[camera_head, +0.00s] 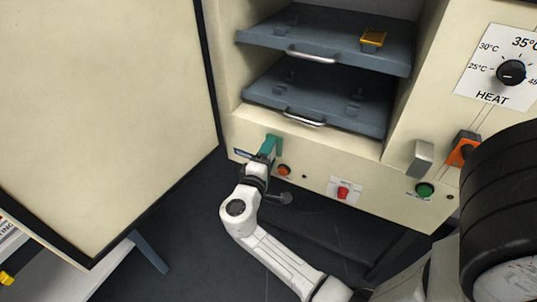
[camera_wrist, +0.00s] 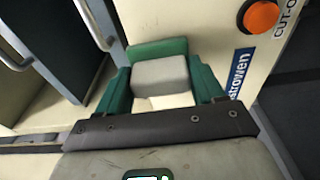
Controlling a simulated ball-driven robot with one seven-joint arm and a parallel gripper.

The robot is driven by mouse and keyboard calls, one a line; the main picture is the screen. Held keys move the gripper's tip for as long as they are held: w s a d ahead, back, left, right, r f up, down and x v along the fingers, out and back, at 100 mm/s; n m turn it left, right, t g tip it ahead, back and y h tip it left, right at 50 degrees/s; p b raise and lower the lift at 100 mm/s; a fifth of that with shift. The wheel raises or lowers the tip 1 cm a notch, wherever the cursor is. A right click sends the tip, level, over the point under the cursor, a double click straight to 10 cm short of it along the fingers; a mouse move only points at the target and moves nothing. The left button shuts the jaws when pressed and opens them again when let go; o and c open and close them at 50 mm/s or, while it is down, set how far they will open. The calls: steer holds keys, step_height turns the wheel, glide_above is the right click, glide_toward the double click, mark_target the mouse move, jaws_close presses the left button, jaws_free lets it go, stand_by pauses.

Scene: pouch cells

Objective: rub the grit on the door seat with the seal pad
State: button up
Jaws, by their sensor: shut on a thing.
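My gripper (camera_head: 269,146) is at the lower left of the cabinet front, just below the opening. In the wrist view its green fingers (camera_wrist: 162,84) are shut on a grey block, which I take for the seal pad (camera_wrist: 160,73). A green part shows just beyond the block. The door seat, the cream rim around the opening (camera_head: 318,140), lies right by the gripper. I cannot tell whether the pad touches it. No grit can be made out in either view; the gripper covers part of the rim.
The cream door (camera_head: 100,90) stands open at left, with a black edge. Two dark shelves (camera_head: 322,88) with metal handles fill the opening; a yellow piece (camera_head: 373,38) sits on the upper one. An orange button (camera_head: 284,170) and red button (camera_head: 343,192) are below.

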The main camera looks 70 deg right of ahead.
steer(key=shift+d+b, duration=0.3)
steer(key=shift+d, duration=0.75)
steer(key=shift+s, duration=0.1)
steer(key=shift+s+a+p, duration=0.15)
steer(key=shift+s+p, duration=0.05)
steer(key=shift+s, duration=0.75)
steer(key=shift+s+a+p, duration=0.1)
steer(key=shift+s+p, duration=0.1)
steer(key=shift+s, duration=0.75)
steer(key=shift+d, duration=0.15)
steer(key=shift+w+d+f+b, duration=0.15)
steer(key=shift+w+b, duration=0.75)
steer(key=shift+w, duration=0.45)
steer(key=shift+w+d, duration=0.15)
steer(key=shift+w, duration=0.4)
steer(key=shift+c, duration=0.2)
steer(key=shift+r, duration=0.2)
steer(key=shift+w+a, duration=0.2)
steer(key=shift+a, duration=2.85)
